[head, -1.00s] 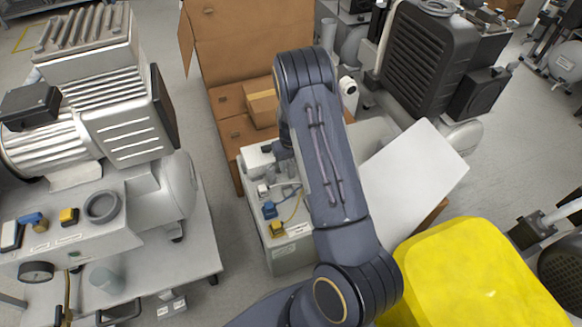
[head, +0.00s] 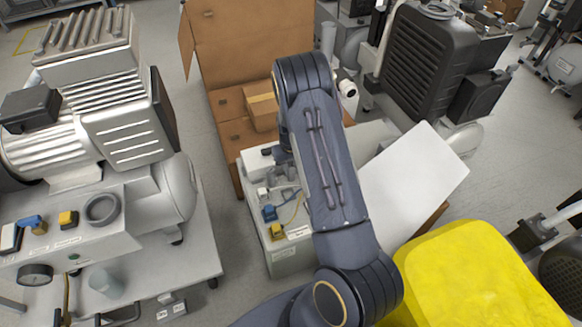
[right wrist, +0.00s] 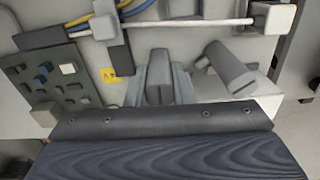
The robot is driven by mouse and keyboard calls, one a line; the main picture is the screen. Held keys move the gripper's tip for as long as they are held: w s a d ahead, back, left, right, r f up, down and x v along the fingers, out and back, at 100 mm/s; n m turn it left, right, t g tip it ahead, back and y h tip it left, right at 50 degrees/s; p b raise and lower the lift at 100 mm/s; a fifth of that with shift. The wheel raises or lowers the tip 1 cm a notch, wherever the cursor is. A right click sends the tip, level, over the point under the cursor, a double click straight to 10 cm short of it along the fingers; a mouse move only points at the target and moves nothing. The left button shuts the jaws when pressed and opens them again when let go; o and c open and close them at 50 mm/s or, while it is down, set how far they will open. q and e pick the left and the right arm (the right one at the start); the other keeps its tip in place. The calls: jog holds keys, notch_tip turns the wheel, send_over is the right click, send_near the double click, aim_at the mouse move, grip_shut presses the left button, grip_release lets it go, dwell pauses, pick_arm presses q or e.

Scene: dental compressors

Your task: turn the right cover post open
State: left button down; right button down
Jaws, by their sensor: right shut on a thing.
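The open compressor control box (head: 292,254) stands beyond my right arm in the head view, with small parts inside it. In the right wrist view, a grey post (right wrist: 159,76) stands upright at the middle. My right gripper (right wrist: 160,92) is shut on this post, with pale fingers close on both sides. A second grey post-like part (right wrist: 229,68) lies tilted just to the right, apart from the fingers. In the head view my right arm hides the fingers and the held post. My left gripper is in neither view.
Blue and yellow wires and a white rod (right wrist: 190,23) run close behind the post. A dark terminal board (right wrist: 50,78) is at left. A white panel (head: 410,185) leans right of the box, near a yellow bin (head: 470,275). A cardboard box (head: 250,40) stands behind.

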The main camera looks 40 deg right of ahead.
jog(key=m+p, duration=0.1)
jog(key=m, duration=0.4)
jog(key=shift+r+p, duration=0.1)
jog(key=shift+p, duration=0.25)
jog(key=m+p, duration=0.1)
jog(key=m, duration=0.4)
jog(key=shift+m, duration=0.4)
jog(key=c, duration=1.2)
grip_release()
jog(key=shift+c, duration=0.2)
